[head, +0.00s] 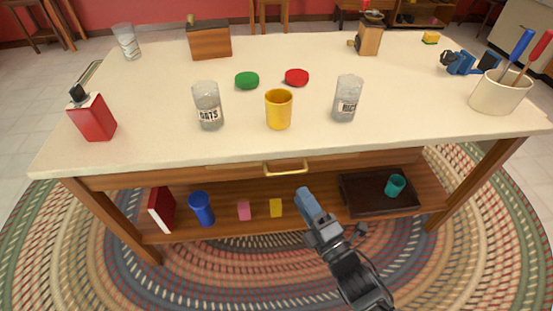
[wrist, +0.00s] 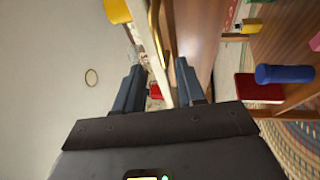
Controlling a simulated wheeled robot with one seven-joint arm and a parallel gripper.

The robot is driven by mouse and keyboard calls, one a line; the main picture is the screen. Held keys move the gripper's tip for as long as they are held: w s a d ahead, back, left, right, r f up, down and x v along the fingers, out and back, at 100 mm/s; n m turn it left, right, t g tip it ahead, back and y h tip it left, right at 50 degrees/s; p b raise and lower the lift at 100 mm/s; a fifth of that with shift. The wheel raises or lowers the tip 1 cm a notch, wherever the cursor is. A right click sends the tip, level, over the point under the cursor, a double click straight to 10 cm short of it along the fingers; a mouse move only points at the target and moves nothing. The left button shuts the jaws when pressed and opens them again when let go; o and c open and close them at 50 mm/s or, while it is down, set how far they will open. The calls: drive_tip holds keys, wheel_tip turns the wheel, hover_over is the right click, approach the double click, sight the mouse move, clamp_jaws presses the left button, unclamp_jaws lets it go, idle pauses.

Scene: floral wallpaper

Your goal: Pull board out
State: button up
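The board (head: 230,176) is a narrow wooden front just under the tabletop edge, with a brass handle (head: 285,168) at its middle. It looks pushed in under the table. My gripper (head: 306,196) is in front of the table, a little below and right of the handle in the head view. In the wrist view, its two blue fingers (wrist: 160,75) are apart with nothing between them. The brass handle (wrist: 158,38) shows beyond the fingertips there, apart from them.
The cream tabletop (head: 170,95) holds a yellow cup (head: 278,110), glass jars (head: 208,106) and a red bottle (head: 95,117). The lower shelf (head: 335,205) holds a blue cup (head: 201,209), a red book (head: 161,209) and a dark tray (head: 365,207). The rug in front is clear.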

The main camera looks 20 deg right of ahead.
sight(287, 174)
drive_tip(key=x, duration=0.8)
drive_tip(key=shift+w+p, duration=0.3)
drive_tip(key=shift+w, duration=0.05)
clamp_jaws()
